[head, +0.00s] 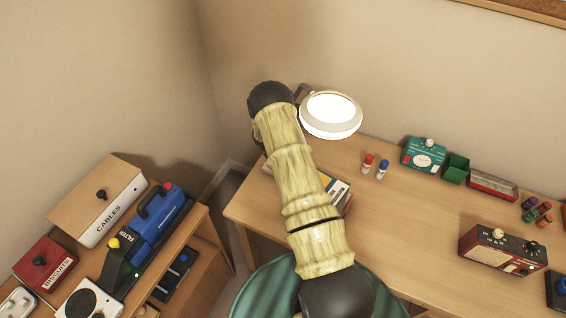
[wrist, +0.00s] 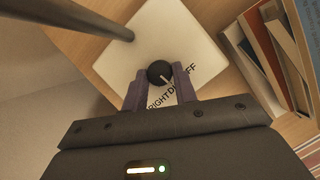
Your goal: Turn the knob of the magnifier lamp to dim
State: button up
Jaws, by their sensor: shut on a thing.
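The magnifier lamp's round white head (head: 331,114) glows brightly above the back left of the desk in the head view. In the wrist view its pale base (wrist: 180,35) lies on the desk, with a dark post (wrist: 80,18) rising from it. A black knob (wrist: 160,72) with a light pointer line sits on the base. Dark lettering beside it is partly covered; "BRIGHT", "D" and "FF" can be read. My gripper (wrist: 159,83) is shut on the knob, one finger on each side. In the head view my arm hides the gripper, knob and base.
Books (wrist: 268,45) stand close to the right of the base in the wrist view. The desk's middle (head: 400,215) is clear.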

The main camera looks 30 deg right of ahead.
jog(key=shift+w+m+b, duration=0.1)
jog(key=shift+m+b, duration=0.3)
jog(key=shift+m, duration=0.2)
jog(key=shift+g, duration=0.3)
jog(key=o, duration=1)
jog(key=b+v, duration=0.3)
jog(key=v, duration=1.4)
jog(key=shift+a+r, duration=0.15)
